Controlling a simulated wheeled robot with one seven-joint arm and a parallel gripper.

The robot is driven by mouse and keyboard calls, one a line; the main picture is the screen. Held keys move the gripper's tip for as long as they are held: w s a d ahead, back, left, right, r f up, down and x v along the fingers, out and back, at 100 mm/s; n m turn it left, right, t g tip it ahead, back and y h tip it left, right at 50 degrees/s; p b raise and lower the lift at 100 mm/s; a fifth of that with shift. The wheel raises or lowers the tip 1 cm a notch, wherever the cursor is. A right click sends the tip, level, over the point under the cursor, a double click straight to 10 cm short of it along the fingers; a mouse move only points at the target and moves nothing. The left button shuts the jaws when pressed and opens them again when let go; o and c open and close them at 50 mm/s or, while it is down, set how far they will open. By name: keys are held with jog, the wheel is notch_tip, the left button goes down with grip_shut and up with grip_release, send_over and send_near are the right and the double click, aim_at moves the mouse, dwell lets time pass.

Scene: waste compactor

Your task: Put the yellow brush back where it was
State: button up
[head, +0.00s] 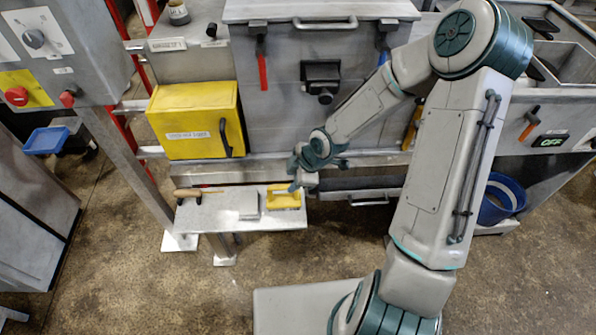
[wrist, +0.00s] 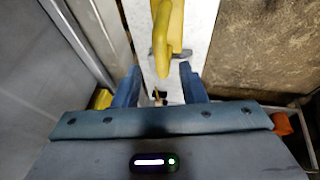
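The yellow brush (head: 283,198) lies at the right end of a small grey shelf (head: 225,219) below the machine front. It also shows in the wrist view (wrist: 168,32), on the pale shelf surface, just beyond my fingertips. My gripper (head: 298,182) is close above the brush's right end in the head view. In the wrist view its two blue fingers (wrist: 160,78) are spread apart. The near end of the brush lies about in line with the gap between them. Nothing is clearly held, and contact cannot be told.
A flat grey block (head: 249,205) lies left of the brush, and a wooden-handled tool (head: 189,194) lies farther left. A yellow box (head: 196,120) sits above the shelf. A grey handled drawer (head: 368,197) is right of the shelf. A blue bucket (head: 502,198) stands at right.

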jog(key=s+d+r+m+h, duration=0.3)
jog(key=d+r+m, duration=0.15)
jog(key=r, duration=0.35)
jog(key=s+d+r+m+h, duration=0.35)
jog(key=d+r, duration=0.25)
jog(key=r, duration=0.2)
jog(key=s+r+m+t+y, duration=0.1)
jog(key=s+r+m+y, duration=0.1)
jog(key=s+r+m, duration=0.8)
jog(key=shift+s+d+r+p, duration=0.3)
jog(key=shift+s+r, duration=0.3)
jog(key=shift+s, duration=0.1)
jog(key=shift+t, duration=0.3)
